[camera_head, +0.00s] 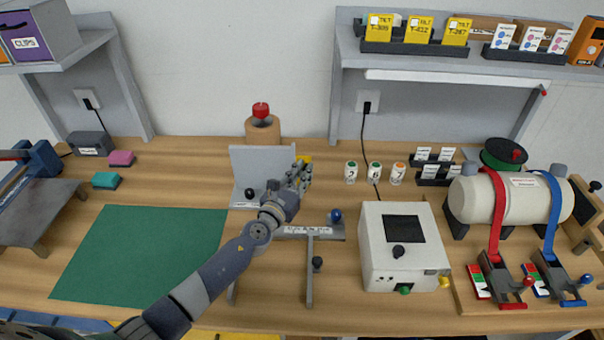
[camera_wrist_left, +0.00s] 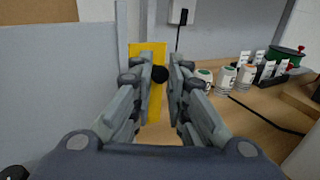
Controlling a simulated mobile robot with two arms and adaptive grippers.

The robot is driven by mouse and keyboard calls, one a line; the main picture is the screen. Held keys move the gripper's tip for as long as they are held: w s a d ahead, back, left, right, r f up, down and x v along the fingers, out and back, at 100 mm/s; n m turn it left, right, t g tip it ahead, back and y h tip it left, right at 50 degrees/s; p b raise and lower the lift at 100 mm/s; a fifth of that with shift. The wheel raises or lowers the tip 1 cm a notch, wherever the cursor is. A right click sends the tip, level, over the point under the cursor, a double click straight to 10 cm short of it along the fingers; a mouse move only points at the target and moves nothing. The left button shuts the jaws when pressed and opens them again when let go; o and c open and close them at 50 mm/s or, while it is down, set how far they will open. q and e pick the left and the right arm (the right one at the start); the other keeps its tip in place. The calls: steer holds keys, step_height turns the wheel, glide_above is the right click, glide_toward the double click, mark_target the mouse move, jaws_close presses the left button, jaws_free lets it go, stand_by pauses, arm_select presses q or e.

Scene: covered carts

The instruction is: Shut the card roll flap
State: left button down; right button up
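My left gripper (camera_head: 300,172) is at the middle of the bench, beside an upright grey panel (camera_head: 262,165). In the left wrist view, a yellow upright plate (camera_wrist_left: 150,108) stands just past the fingers of the same gripper (camera_wrist_left: 165,74). A black ball knob (camera_wrist_left: 159,74) shows between the fingertips, close to the left finger. I cannot tell whether the fingers press on it. The yellow plate (camera_head: 306,160) is mostly hidden by the gripper in the head view. I cannot read which part is labelled card roll. My right gripper is not in view.
A card roll-like brown cylinder (camera_head: 263,131) with a red knob stands behind the grey panel. A white box (camera_head: 391,250) with a dark screen is to the right. Small lidded jars (camera_head: 375,172) stand behind it. A green mat (camera_head: 140,255) lies clear at left.

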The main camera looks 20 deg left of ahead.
arm_select(q)
steer(key=shift+w+d+n+g+y+b, duration=0.3)
steer(key=shift+w+n+g+y+b, duration=0.4)
steer(key=shift+n+y, duration=1.2)
steer(key=shift+w+d+n+g+y+b, duration=0.45)
steer(key=shift+n+y+b, duration=0.6)
steer(key=shift+y, duration=1.6)
steer(key=shift+w+d+n+g+y+b, duration=0.2)
steer(key=shift+w+n+g+y+b, duration=0.4)
steer(key=shift+n+y, duration=1.35)
steer(key=shift+s+r+m+y, duration=0.1)
steer(key=shift+r+m+y, duration=0.05)
steer(key=shift+m+y, duration=0.15)
steer(key=c, duration=1.8)
jaws_free()
steer(key=shift+c, duration=0.2)
